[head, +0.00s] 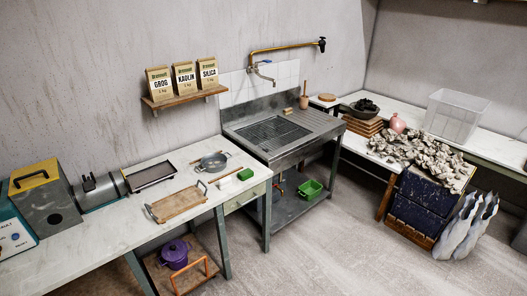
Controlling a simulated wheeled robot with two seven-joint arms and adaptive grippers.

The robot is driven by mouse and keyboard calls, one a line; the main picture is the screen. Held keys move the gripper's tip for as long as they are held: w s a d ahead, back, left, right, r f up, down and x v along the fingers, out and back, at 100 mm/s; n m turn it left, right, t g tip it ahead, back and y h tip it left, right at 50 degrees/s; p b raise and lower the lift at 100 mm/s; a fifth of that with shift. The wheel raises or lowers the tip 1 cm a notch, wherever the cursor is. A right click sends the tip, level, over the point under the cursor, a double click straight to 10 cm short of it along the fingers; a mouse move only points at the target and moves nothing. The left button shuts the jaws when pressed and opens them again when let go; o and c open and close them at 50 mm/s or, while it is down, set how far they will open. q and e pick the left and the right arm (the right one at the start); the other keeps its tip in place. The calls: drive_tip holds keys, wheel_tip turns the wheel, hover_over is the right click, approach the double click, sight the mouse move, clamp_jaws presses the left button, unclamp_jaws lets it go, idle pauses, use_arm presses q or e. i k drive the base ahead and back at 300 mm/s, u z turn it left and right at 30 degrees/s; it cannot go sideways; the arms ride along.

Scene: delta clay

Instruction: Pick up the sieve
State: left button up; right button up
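A round grey vessel (213,163) with short handles on its sides sits on the white worktop, near the wall and left of the sink. It is the most sieve-like thing in view, but it is too small to tell whether its bottom is mesh. Neither of my grippers is in view, and nothing touches the round vessel.
A wooden tray with handles (178,206) lies in front of the vessel, and a dark-rimmed tray (151,175) lies to its left. A green block (245,174) is to its right. The metal sink (272,132) adjoins the worktop. The floor (330,235) in front is clear.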

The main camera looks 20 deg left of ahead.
sight(214, 162)
drive_tip(key=z, duration=0.1)
drive_tip(key=i, duration=1.6)
drive_tip(key=u, duration=0.7)
drive_tip(key=i, duration=0.85)
drive_tip(key=u, duration=0.9)
